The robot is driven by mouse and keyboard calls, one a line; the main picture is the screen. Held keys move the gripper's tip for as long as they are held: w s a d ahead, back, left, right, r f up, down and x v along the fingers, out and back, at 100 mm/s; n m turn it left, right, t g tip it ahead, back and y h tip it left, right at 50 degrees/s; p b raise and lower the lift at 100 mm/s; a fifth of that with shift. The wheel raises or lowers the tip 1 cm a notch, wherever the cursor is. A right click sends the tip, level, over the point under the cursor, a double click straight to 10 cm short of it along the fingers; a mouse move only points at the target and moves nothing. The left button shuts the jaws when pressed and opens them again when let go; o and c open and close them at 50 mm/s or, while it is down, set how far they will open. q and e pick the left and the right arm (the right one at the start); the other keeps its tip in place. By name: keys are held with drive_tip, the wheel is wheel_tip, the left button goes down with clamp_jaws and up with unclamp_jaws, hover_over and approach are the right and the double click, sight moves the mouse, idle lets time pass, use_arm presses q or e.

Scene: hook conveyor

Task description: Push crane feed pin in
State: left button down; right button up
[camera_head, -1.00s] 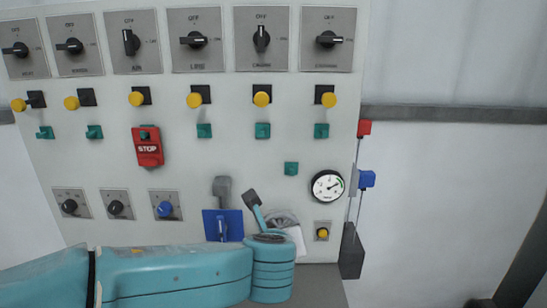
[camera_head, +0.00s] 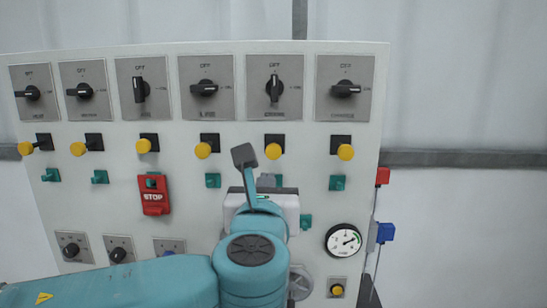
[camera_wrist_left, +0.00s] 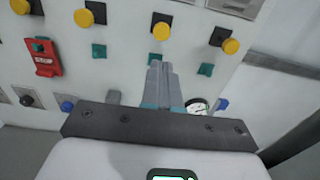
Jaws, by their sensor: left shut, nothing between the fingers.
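The crane feed pin is the yellow-headed pin (camera_head: 273,151) on a dark square plate below the fifth switch, whose label seems to read CRANE (camera_head: 275,88). It also shows in the left wrist view (camera_wrist_left: 162,31). My left gripper (camera_head: 268,181) is mostly hidden behind my wrist in the head view, just below that pin. In the left wrist view its grey fingers (camera_wrist_left: 158,66) are shut and empty. Their tips overlap the green piece (camera_wrist_left: 155,59) under the pin and appear apart from the yellow head. I cannot tell their distance from the panel. My right gripper is not in view.
Similar yellow pins stand on both sides, such as the left neighbour (camera_head: 203,150) and right neighbour (camera_head: 345,152). A round gauge (camera_head: 343,241) and blue box (camera_head: 386,233) are lower right.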

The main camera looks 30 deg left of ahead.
sight(272, 151)
use_arm(q)
drive_tip(key=p+x, duration=0.3)
drive_tip(key=x, duration=0.9)
drive_tip(key=shift+w+r+p, duration=0.1)
drive_tip(key=shift+w+p, duration=0.3)
drive_tip(key=shift+w, duration=0.05)
drive_tip(key=shift+w+a, duration=0.4)
drive_tip(key=shift+w, duration=0.1)
drive_tip(key=shift+w, duration=0.1)
drive_tip(key=shift+w+a, duration=0.4)
drive_tip(key=shift+w, duration=0.15)
drive_tip(key=shift+x, duration=0.9)
drive_tip(key=shift+s, duration=0.1)
drive_tip(key=shift+r, duration=0.1)
